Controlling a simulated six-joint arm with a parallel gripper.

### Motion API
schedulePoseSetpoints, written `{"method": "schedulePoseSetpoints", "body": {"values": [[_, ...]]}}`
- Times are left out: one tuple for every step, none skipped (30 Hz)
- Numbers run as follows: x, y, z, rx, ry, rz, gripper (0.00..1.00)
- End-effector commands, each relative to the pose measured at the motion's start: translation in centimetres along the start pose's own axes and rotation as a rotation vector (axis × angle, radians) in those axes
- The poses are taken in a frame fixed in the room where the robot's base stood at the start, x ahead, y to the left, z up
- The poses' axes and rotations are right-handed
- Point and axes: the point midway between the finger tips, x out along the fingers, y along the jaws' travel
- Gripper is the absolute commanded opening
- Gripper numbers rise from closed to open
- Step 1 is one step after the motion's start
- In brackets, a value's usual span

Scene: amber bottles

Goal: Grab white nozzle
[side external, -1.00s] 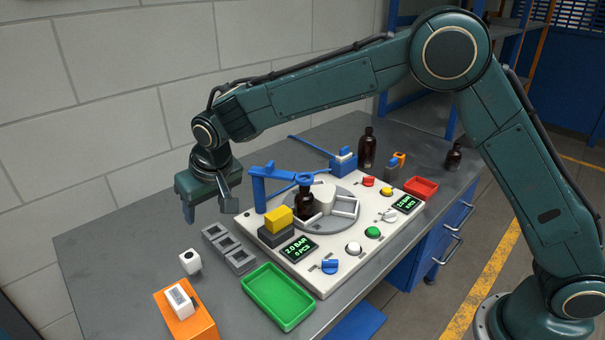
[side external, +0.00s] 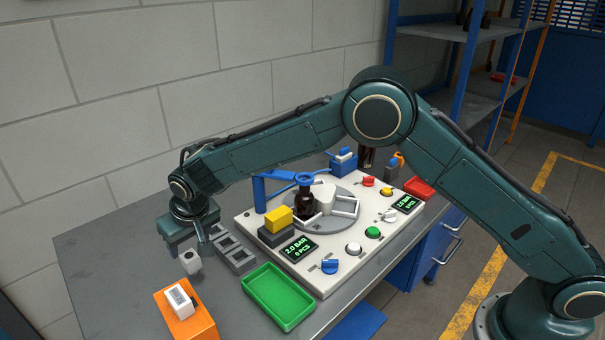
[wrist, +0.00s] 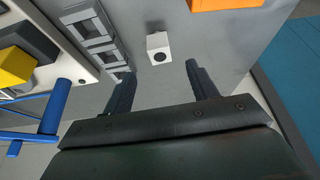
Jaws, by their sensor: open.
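The white nozzle (side external: 190,262) appears to be a small white block with a dark round hole, on the grey table near its left edge. In the wrist view the nozzle (wrist: 158,42) lies just beyond my fingertips, roughly centred between them. My gripper (wrist: 158,72) is open and empty, with one finger to each side. In the side view my gripper (side external: 187,253) is low, right behind the nozzle. The nozzle partly covers the fingers there, so I cannot tell whether they touch it.
A grey slotted rack (side external: 233,250) stands close to the right of my gripper. An orange block (side external: 200,328) with a white piece on top is in front. A green tray (side external: 279,298) and a white panel (side external: 330,283) with a blue arm (side external: 258,195) and an amber bottle (side external: 305,205) lie further right.

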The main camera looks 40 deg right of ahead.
Motion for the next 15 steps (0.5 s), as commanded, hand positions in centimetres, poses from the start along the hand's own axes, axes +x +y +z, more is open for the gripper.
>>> {"method": "schedulePoseSetpoints", "body": {"values": [[0.9,0.0,0.1,0.000,-0.002,0.001,0.58],[1.3,0.1,0.1,0.000,-0.002,0.001,0.58],[1.9,0.1,0.1,0.000,-0.002,0.001,0.58],[2.3,0.1,0.0,0.001,-0.001,0.000,0.58],[2.6,0.1,0.0,0.001,0.000,0.000,0.58],[3.1,0.1,0.0,0.001,-0.001,0.001,0.58],[3.4,0.1,0.0,0.001,-0.001,0.001,0.58],[3.6,0.1,0.0,0.001,-0.001,0.000,0.58],[3.9,0.1,0.0,0.001,0.000,0.000,0.58],[4.1,0.1,0.0,0.001,0.000,0.000,0.58],[4.2,0.1,0.0,0.001,0.000,0.000,0.58],[4.3,0.1,0.0,0.001,0.000,0.000,0.58],[4.4,0.1,0.0,0.001,0.000,0.000,0.58],[4.4,0.1,0.0,0.001,0.000,0.000,0.58],[4.5,0.1,0.0,0.001,0.001,0.000,0.58]]}}
